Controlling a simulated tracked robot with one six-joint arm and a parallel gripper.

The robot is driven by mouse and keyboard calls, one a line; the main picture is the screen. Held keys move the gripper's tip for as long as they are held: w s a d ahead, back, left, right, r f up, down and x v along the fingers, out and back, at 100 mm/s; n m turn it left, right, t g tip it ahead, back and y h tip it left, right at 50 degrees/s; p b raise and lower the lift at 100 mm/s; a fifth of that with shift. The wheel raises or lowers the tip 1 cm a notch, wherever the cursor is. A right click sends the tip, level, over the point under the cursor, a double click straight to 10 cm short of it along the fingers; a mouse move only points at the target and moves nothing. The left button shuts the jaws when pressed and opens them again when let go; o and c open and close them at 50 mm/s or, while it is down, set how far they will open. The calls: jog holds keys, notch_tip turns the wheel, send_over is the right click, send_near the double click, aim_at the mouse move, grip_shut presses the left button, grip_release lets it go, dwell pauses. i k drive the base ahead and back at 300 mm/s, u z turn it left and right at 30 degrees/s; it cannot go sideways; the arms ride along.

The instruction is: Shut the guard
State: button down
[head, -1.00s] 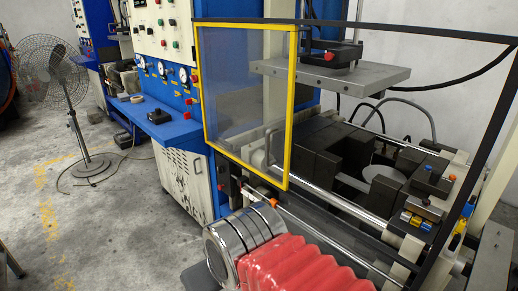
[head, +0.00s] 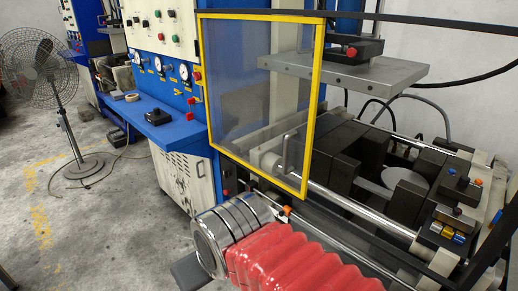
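The guard (head: 239,90) is a clear panel in a yellow frame at the left end of a black rail. It covers the left part of the press front, and the opening to its right is uncovered. A grey upright handle (head: 287,157) shows near the guard's lower right corner. My arm's silver cylinder and red bellows show at the bottom centre, below the guard in the picture. My gripper cannot be made out in this view. I see no contact with the handle.
The press's grey plate (head: 355,68) and dark blocks (head: 345,155) stand behind the opening. A chrome rod (head: 345,203) crosses low in front. A blue shelf (head: 150,118) and a fan (head: 50,92) are at left. The floor at left is largely clear.

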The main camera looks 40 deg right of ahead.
aim_at(321, 22)
jog(key=u, duration=0.15)
jog(key=i, duration=1.35)
jog(key=u, duration=0.35)
